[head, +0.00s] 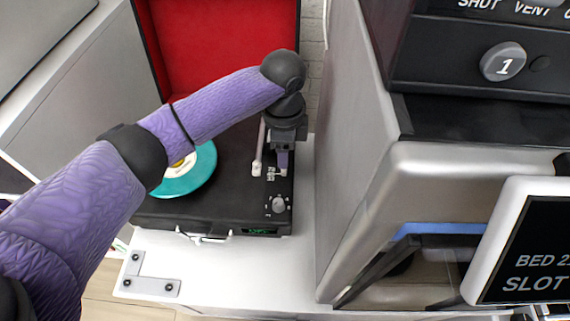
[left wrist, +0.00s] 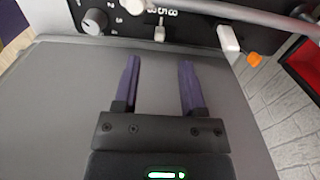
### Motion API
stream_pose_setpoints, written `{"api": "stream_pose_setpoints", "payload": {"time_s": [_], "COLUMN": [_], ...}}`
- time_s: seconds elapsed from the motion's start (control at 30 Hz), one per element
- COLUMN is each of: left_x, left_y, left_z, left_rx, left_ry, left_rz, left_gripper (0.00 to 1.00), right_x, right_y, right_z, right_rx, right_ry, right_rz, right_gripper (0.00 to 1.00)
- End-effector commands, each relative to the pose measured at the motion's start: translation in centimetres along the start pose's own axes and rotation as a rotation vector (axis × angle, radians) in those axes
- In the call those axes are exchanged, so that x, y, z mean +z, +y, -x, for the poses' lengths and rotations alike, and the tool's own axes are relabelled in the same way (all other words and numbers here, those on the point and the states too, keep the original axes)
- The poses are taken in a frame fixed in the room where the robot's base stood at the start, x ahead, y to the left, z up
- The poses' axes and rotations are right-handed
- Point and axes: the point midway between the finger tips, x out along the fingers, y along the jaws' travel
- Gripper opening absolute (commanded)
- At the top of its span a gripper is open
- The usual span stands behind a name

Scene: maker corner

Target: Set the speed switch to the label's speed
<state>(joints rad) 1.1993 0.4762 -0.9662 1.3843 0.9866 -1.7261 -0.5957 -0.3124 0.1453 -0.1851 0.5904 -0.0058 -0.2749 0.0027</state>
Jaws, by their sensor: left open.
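A black record player (head: 215,213) with an open red-lined lid (head: 220,45) holds a teal record (head: 193,178). The record's pale label (head: 181,160) is partly covered by my left arm, and I cannot read a speed on it. The small white speed switch (head: 283,173) is at the right of the deck; it also shows in the left wrist view (left wrist: 160,33), below printed numbers. My left gripper (head: 283,163) is over the deck by the switch. In the left wrist view its two purple fingers (left wrist: 160,75) are apart and empty, with the switch beyond their tips. My right gripper is not in view.
A round knob (head: 278,204) sits just in front of the switch. The white tonearm (head: 258,150) is close to its left. A large grey machine (head: 360,160) stands right of the player, and a screen (head: 530,250) is at the lower right.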

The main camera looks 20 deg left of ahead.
Motion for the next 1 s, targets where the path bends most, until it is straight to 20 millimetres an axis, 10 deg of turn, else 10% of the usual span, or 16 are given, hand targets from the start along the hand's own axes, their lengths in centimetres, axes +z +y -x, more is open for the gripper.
{"api": "stream_pose_setpoints", "payload": {"time_s": [0.2, 0.47, 0.73, 1.0], "left_x": [0.0, 0.0, 0.0, 0.0], "left_y": [0.0, 0.0, 0.0, 0.0], "left_z": [-5.9, -5.7, -5.7, -5.7], "left_rx": [0.007, -0.001, 0.0, 0.0], "left_ry": [-0.002, 0.0, 0.0, 0.0], "left_rz": [0.0, 0.0, 0.001, 0.0], "left_gripper": [0.53, 0.53, 0.0, 0.0], "right_x": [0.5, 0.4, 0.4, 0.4], "right_y": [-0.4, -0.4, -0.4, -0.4], "right_z": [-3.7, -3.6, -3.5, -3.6], "right_rx": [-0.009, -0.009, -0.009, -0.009], "right_ry": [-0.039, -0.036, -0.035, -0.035], "right_rz": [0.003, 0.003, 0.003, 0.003], "right_gripper": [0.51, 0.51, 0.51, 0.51]}}
